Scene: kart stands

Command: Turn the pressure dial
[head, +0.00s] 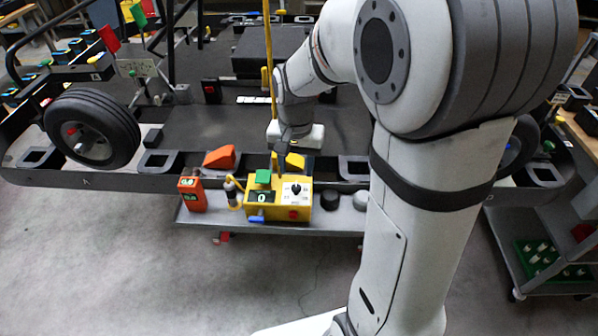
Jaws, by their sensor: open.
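The pressure dial (295,188) is a small dark knob on a white panel, on top of a yellow box (278,214) with a small green-lit display (262,197). My gripper (281,158) hangs above and behind the box, apart from the dial. It is open and looks empty, though its fingers are small and partly lost against the dark frame behind.
The box stands on a grey shelf (330,220) below the kart frame (100,181). An orange handheld meter (193,194) stands at its left, and a dark round knob-like part (328,199) at its right. A yellow hose (270,80) hangs behind. A tyre (92,129) is at left.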

